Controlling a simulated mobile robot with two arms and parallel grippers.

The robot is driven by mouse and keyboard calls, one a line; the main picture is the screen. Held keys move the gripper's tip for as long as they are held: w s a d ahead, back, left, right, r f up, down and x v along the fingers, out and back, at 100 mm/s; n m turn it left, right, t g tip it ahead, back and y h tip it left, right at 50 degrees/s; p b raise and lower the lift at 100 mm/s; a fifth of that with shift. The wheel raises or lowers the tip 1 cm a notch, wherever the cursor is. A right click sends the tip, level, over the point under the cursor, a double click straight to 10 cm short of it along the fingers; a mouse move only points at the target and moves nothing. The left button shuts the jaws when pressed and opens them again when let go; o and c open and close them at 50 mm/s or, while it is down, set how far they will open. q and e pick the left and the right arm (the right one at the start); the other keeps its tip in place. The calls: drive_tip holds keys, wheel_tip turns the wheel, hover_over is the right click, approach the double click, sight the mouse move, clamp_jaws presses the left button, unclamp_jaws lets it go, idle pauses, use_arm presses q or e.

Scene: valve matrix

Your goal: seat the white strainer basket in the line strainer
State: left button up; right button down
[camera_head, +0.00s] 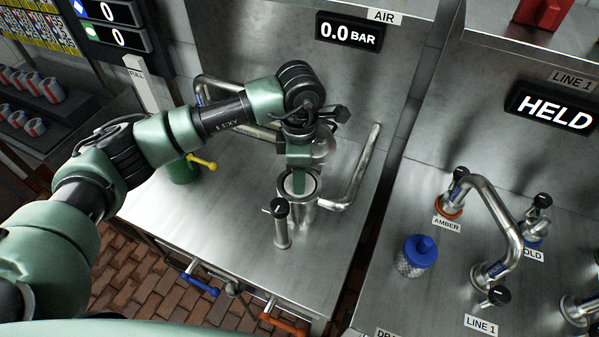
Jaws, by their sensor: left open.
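The line strainer (303,203) is an upright steel cup with a round open mouth on the left steel bench, joined to pipework. Something white, likely the white strainer basket (289,184), shows inside its mouth; how deep it sits is hard to tell. My left gripper (299,182) points down right over the mouth, its green finger in front of the white part. It is open, but the fingertips overlap the mouth, so contact cannot be told. My right gripper is not in view.
A steel post with a dark top (281,222) stands close in front of the strainer. A green item (183,172) with a yellow lever is left. A blue-topped mesh basket (417,256) and bent pipes (497,215) stand on the right bench.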

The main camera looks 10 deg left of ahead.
use_arm(q)
wheel_tip(320, 180, up, 12)
drive_tip(key=b, duration=0.4)
idle(0.4)
